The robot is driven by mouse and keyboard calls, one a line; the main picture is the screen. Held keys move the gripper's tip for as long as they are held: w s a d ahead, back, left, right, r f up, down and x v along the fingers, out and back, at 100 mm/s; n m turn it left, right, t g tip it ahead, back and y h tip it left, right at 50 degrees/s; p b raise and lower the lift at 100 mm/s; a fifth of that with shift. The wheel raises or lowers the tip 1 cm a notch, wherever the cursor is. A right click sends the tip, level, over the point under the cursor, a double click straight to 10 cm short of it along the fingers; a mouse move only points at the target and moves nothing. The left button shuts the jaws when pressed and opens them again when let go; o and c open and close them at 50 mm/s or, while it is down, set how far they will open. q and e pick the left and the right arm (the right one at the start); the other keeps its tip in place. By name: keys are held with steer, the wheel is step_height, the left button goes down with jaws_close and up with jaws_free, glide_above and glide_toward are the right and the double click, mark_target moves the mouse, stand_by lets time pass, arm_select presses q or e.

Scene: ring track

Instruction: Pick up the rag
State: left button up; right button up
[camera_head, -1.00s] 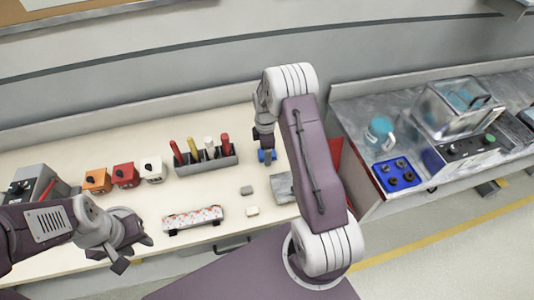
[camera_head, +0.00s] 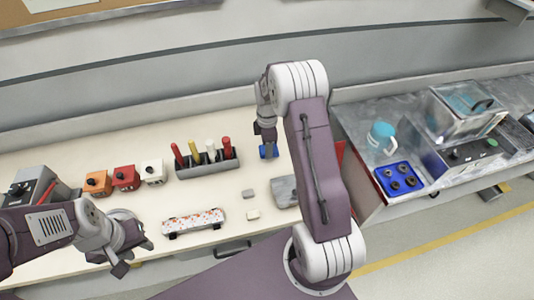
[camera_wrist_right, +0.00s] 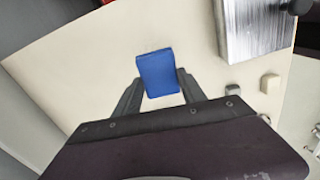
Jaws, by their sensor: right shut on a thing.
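The rag is a small blue folded piece (camera_head: 268,151) on the far side of the pale bench, right of the tool rack. In the right wrist view the rag (camera_wrist_right: 158,73) sits between the two dark fingers of my right gripper (camera_wrist_right: 160,88), which is shut on it. In the head view my right gripper (camera_head: 267,138) points down, with the rag at its tips. Whether the rag clears the bench top is hard to tell. My left gripper (camera_head: 133,254) is open and empty over the bench's front left.
A grey rack (camera_head: 208,167) with several coloured handles stands left of the rag. A patterned board (camera_head: 193,222) lies near the front edge. Two small blocks and a grey metal plate (camera_head: 284,191) lie nearer me. Orange, red and white boxes stand left.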

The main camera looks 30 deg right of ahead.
steer(key=s+d+r+b, duration=0.1)
steer(key=s+d+r, duration=0.5)
steer(key=s+d, duration=0.2)
steer(key=shift+d+r, duration=0.15)
steer(key=shift+r, duration=0.15)
